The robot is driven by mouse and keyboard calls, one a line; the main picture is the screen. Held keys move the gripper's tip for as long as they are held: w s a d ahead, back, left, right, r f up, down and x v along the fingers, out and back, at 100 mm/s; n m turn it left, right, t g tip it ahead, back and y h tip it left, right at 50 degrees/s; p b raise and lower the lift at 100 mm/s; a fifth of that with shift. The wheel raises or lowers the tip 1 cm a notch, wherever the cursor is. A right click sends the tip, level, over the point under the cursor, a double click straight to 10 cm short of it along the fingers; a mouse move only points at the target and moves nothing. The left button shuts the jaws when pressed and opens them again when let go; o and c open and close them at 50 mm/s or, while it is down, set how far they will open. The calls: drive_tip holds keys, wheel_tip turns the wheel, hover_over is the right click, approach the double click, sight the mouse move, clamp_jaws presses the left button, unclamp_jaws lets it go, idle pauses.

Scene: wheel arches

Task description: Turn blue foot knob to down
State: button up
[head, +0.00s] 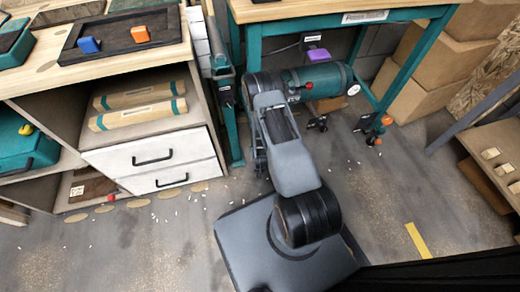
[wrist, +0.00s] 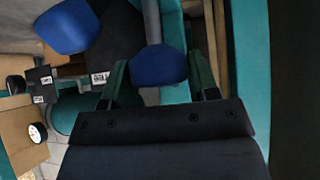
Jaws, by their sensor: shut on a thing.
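A blue knob (wrist: 158,64) sits between the two fingers of my gripper (wrist: 160,78) in the wrist view. My gripper is shut on this knob, with a dark green finger on each side of it. A grey post runs up behind the knob in that view. A second, larger-looking blue piece (wrist: 67,26) is at the upper left of the wrist view, apart from the fingers. In the head view my arm reaches towards the left leg of the teal bench, and it hides the held knob and the fingers.
A green cylinder (head: 316,80) lies under the teal bench (head: 391,36), right of my arm. An orange-knobbed foot (head: 374,139) stands near the bench's right side. A drawer cabinet (head: 158,160) is at left and cardboard boxes (head: 425,69) at right. Open floor lies right of my base.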

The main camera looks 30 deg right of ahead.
drive_tip(key=m+g+h, duration=0.2)
drive_tip(key=m+h, duration=0.1)
drive_tip(key=m, duration=0.1)
drive_tip(key=shift+m, duration=0.7)
drive_tip(key=o, duration=0.6)
drive_tip(key=shift+w+a+p+v, duration=0.1)
drive_tip(key=shift+p+v, duration=1.25)
drive_tip(key=shift+v, duration=2.1)
drive_tip(key=shift+w+a+p+v, duration=0.15)
drive_tip(key=shift+p+v, duration=1.15)
drive_tip(key=shift+v, duration=2.15)
